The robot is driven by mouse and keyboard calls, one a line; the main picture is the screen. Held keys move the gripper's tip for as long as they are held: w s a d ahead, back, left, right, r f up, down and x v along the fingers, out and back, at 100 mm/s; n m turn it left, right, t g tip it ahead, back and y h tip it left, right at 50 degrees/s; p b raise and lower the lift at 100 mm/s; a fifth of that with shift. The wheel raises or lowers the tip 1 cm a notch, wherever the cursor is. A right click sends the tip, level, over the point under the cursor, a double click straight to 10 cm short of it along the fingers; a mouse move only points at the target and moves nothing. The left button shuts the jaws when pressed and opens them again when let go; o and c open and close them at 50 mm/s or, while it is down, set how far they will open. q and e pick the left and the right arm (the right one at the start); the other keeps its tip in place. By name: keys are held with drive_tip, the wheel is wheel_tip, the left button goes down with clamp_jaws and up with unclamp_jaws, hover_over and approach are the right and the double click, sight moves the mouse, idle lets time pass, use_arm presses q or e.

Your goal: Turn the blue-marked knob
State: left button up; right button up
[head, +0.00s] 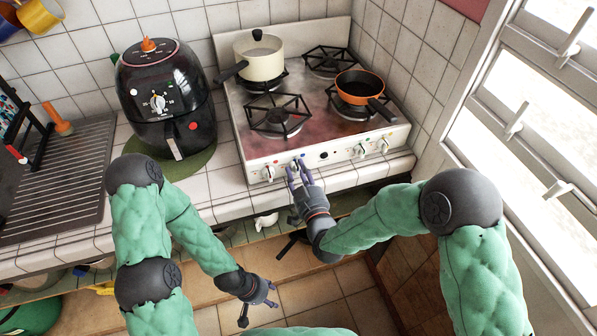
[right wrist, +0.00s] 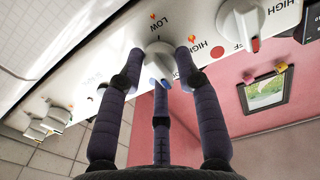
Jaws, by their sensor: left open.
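The blue-marked knob (right wrist: 158,63) is a white knob on the stove's front panel, with a blue pointer tip facing my fingers in the right wrist view. My right gripper (right wrist: 160,58) has two fingertips on either side of this knob and the third finger in front of its blue tip. Contact with the knob cannot be made out. In the head view my right gripper (head: 294,173) is at the stove front and partly covers the knob. My left gripper (head: 262,302) is open and empty, low in front of the counter.
A red-marked knob (right wrist: 241,22) sits beside it, and further knobs (head: 360,151) are along the panel. The stove (head: 238,125) carries a cream pot (head: 262,62) and an orange pan (head: 362,84). A black air fryer (head: 165,90) stands left. Open floor lies below the counter.

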drive_tip(key=shift+r, duration=0.1)
drive_tip(key=shift+c, duration=0.5)
drive_tip(key=shift+n+b, duration=0.75)
drive_tip(key=shift+n, duration=0.15)
drive_tip(key=shift+r+n+b, duration=0.1)
drive_tip(key=shift+n+b, duration=0.35)
drive_tip(key=shift+n, duration=0.45)
drive_tip(key=o, duration=1.1)
drive_tip(key=shift+a, duration=0.1)
drive_tip(key=shift+o, duration=0.2)
drive_tip(key=shift+s, duration=0.15)
drive_tip(key=v, duration=1.1)
drive_tip(key=shift+s, duration=0.3)
